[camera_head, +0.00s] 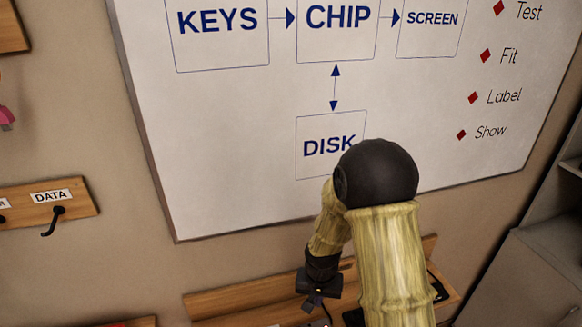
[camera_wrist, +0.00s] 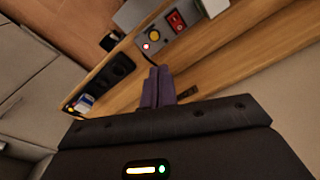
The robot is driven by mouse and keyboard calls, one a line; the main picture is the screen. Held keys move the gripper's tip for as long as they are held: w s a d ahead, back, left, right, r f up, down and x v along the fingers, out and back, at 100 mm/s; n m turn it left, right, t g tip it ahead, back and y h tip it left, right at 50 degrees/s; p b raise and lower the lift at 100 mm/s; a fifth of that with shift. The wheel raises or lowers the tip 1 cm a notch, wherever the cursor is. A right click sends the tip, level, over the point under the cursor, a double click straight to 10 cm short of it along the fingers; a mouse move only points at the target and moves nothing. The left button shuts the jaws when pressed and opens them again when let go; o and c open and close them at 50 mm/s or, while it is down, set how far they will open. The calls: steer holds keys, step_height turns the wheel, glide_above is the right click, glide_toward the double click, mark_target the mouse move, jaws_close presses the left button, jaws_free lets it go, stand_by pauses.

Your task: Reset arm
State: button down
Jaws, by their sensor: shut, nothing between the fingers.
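My arm (camera_head: 388,250) rises in front of the whiteboard in the head view, with a dark round joint at the top. It bends down to my gripper (camera_head: 320,310), which is low in front of a wooden ledge and only partly visible. In the wrist view my gripper (camera_wrist: 158,72) shows two dark purple fingers pressed together with nothing between them. The fingers point at the wooden ledge (camera_wrist: 215,72), near a grey box (camera_wrist: 160,37) with a red switch and a yellow button. I cannot tell whether the fingertips touch the ledge.
A black power strip (camera_wrist: 108,82) lies on the ledge, with a small blue and white item (camera_wrist: 86,103) near its end. A whiteboard (camera_head: 240,130) hangs behind my arm. A wooden hook board (camera_head: 80,205) labelled DATA is at left. Grey cabinets (camera_head: 535,260) stand at right.

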steer(key=s+d+r+n+t+b, duration=0.1)
steer(key=s+d+r+b, duration=0.1)
steer(key=s+d+r, duration=0.6)
steer(key=s+r, duration=0.3)
steer(key=shift+s+d+n+t+b, duration=0.2)
steer(key=shift+n+t+b, duration=0.15)
steer(key=shift+n+t, duration=0.05)
steer(key=shift+r, duration=0.1)
